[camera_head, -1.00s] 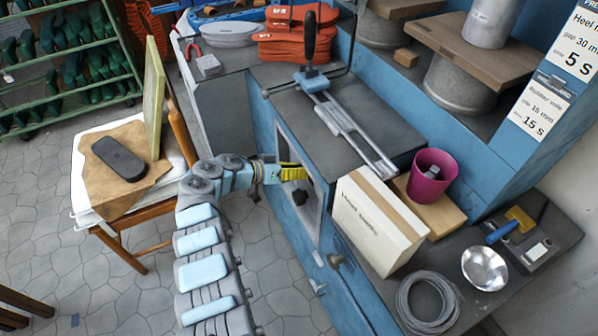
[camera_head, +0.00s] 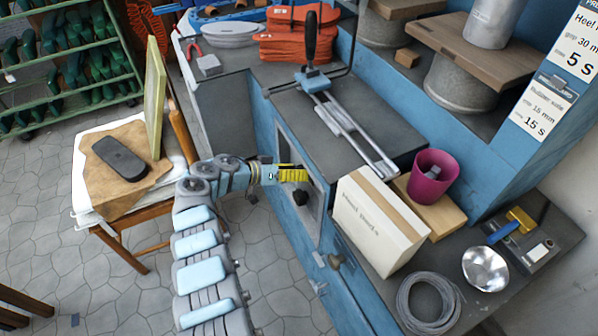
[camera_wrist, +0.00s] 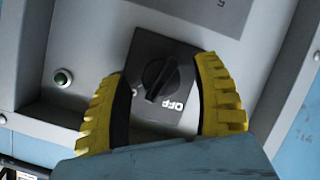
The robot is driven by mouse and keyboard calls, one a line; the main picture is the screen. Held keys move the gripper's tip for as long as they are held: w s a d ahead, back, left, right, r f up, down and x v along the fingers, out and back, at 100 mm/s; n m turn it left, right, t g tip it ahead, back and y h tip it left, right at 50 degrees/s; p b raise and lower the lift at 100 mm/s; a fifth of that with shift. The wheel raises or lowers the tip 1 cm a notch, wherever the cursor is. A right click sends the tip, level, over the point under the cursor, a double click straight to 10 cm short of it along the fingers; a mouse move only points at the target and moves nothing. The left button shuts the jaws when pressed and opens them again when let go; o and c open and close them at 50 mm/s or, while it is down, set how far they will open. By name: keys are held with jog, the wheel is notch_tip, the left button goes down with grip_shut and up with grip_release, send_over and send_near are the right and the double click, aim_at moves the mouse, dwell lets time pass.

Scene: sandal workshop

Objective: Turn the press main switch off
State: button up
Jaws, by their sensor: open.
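The press main switch is a black rotary knob (camera_wrist: 160,78) on a dark square plate (camera_wrist: 186,120) marked OFF, set in a grey panel (camera_wrist: 270,70). The knob's ridge stands tilted in the wrist view, its lower end left of the OFF word. In the head view the black knob (camera_head: 300,196) shows just below my gripper (camera_head: 293,174) on the side of the blue press. My yellow-fingered gripper (camera_wrist: 163,100) is open, with one finger on each side of the switch plate. The knob sits between the fingers with gaps on both sides. Whether the fingertips touch the panel is unclear.
A small green button (camera_wrist: 63,78) sits on the panel left of my fingers. In the head view, a cardboard box (camera_head: 378,226) stands on the press ledge right of the panel. A chair (camera_head: 150,205) with a sole on it stands left of my arm.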

jog(key=v, duration=1.1)
jog(key=shift+a, duration=0.1)
